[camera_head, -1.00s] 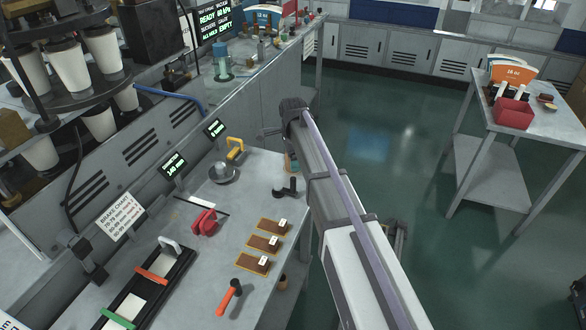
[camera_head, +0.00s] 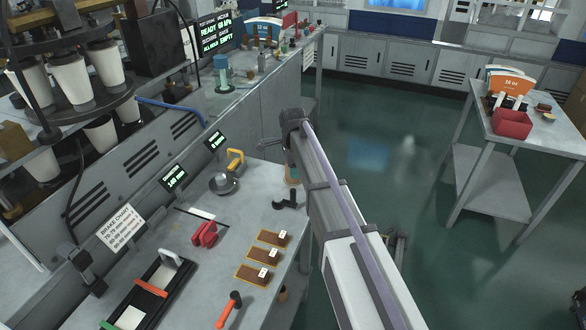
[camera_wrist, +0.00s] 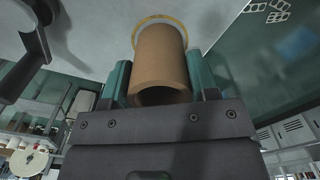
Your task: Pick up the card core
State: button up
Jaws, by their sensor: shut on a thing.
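The card core (camera_wrist: 160,55) is a hollow brown cardboard tube, seen in the wrist view with its open end towards the camera. My gripper (camera_wrist: 157,70) has one teal finger on each side of the tube and is shut on it. Beyond the core's far end, a yellow ring (camera_wrist: 182,24) shows on the grey bench surface; I cannot tell whether the core touches it. In the head view, my arm mostly hides the gripper and core at the bench's right edge; a small tan and teal part shows there.
A side table (camera_head: 487,187) with a red bin (camera_head: 512,123) stands right, across clear floor.

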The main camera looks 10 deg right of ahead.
notch_tip(320, 180, up, 10)
jog(key=p, duration=0.9)
jog(key=shift+f, duration=0.15)
